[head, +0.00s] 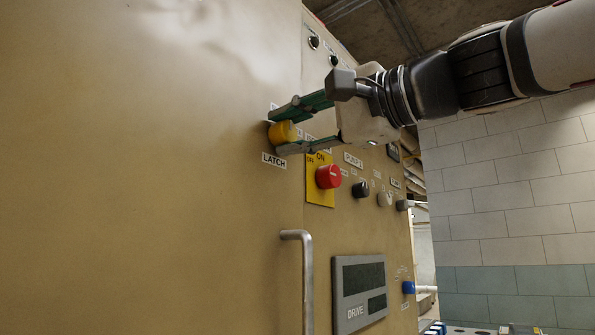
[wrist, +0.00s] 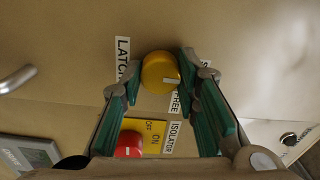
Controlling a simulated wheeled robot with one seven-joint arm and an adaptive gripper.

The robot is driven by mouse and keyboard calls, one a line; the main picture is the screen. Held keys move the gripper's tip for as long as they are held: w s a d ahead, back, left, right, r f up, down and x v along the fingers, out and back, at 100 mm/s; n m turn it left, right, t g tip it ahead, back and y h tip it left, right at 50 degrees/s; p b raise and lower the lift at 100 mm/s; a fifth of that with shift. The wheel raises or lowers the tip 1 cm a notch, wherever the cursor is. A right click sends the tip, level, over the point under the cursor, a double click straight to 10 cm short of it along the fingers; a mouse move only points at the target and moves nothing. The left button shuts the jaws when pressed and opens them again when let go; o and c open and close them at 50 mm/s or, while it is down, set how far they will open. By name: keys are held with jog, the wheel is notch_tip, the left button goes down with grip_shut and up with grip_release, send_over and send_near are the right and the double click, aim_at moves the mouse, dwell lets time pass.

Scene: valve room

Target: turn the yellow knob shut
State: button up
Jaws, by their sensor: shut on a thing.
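The yellow knob (head: 282,133) sits on the tan panel above a label reading LATCH. In the wrist view the yellow knob (wrist: 161,73) is round, with a pale mark on its lower right part. My gripper (head: 286,128) reaches in from the right, with its green fingers on either side of the knob. In the wrist view my gripper (wrist: 158,76) has its fingertips at the knob's two sides, shut on it. The fingers hide part of the labels around the knob.
A red knob (head: 328,176) on a yellow ON/OFF plate is just below right of my gripper. A black knob (head: 361,189) and a white knob (head: 385,199) are farther right. A metal handle (head: 306,270) and a grey DRIVE display (head: 360,290) are lower. The panel's left side is bare.

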jog(key=shift+n, duration=0.3)
jog(key=o, duration=1.2)
jog(key=v, duration=1.2)
jog(key=shift+f, duration=0.1)
